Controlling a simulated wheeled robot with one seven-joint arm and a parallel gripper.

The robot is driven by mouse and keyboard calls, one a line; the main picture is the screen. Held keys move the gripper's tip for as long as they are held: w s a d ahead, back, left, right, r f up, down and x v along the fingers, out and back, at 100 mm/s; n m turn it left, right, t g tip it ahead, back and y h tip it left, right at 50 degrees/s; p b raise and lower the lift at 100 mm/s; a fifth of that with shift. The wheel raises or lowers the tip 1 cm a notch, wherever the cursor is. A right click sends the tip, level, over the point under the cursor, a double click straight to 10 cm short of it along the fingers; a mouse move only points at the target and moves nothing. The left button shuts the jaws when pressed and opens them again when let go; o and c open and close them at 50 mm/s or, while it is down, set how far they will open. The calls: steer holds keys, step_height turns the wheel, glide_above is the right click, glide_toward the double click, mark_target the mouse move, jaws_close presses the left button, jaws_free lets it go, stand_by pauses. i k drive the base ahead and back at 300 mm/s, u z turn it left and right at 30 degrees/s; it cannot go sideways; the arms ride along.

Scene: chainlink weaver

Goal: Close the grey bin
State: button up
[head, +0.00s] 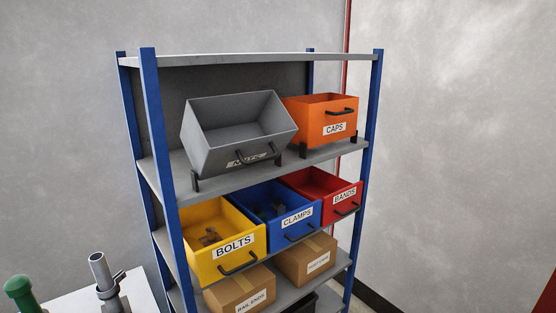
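The grey bin (210,155) is on the upper shelf, left of the orange bin. It is tipped forward, with its open top facing me and its inside looking empty. Its front carries a label that seems to read NUTS and a black handle (260,157). A black bracket (195,181) shows under its front left corner. The back of the bin and its supports are hidden. My gripper is not in view.
The orange CAPS bin (312,118) sits close on the right, more upright. Below are the yellow BOLTS (205,262), blue CLAMPS (290,231) and red BANDS (335,196) bins, then cardboard boxes (306,258). Blue posts (152,120) flank the shelves. A white table (70,300) stands lower left.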

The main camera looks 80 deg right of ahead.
mark_target(220, 134)
steer(key=z, duration=0.2)
steer(key=k, duration=0.7)
steer(key=z, duration=0.7)
